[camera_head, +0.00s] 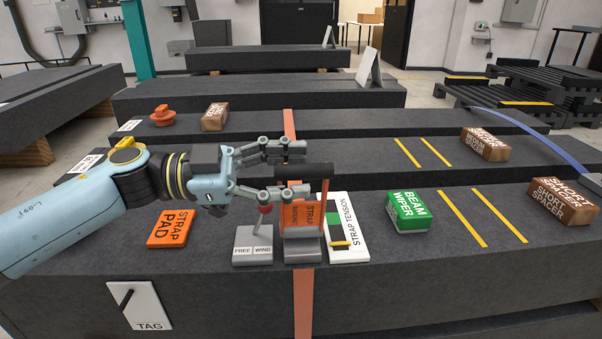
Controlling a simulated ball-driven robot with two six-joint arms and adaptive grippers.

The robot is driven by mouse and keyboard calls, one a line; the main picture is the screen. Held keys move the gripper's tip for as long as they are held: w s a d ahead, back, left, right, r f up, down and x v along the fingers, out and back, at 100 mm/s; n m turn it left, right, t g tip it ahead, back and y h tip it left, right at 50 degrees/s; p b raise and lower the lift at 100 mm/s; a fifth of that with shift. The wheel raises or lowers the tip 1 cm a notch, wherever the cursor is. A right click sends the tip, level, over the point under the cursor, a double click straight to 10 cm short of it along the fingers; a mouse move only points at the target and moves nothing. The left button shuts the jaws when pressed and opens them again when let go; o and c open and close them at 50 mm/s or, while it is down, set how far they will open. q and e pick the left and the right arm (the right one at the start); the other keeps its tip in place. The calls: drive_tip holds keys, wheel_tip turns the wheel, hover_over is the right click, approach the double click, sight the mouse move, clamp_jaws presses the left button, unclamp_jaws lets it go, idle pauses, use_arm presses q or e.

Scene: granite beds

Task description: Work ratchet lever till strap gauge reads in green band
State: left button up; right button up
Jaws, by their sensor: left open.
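The ratchet (302,249) is a grey base with an orange part marked STRAP, on the near granite beam over an orange strap (303,300). Its lever stands up, ending in a black crossbar handle (303,170). My left gripper (303,169) is open, its fingers above and below the handle in the picture; contact is unclear. The white STRAP TENSION gauge (358,240) stands just right of the ratchet. Its yellow pointer (340,243) sits below the green band, which the ratchet partly hides. My right gripper is not in view.
A FREE/WIND selector (253,246) with a red knob stands left of the ratchet. An orange strap pad (173,228) lies farther left. A green beam wiper (407,211) and a short spacer (562,201) lie to the right. A white tag (139,306) hangs in front.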

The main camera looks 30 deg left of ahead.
use_arm(q)
drive_tip(key=shift+x, duration=0.8)
clamp_jaws()
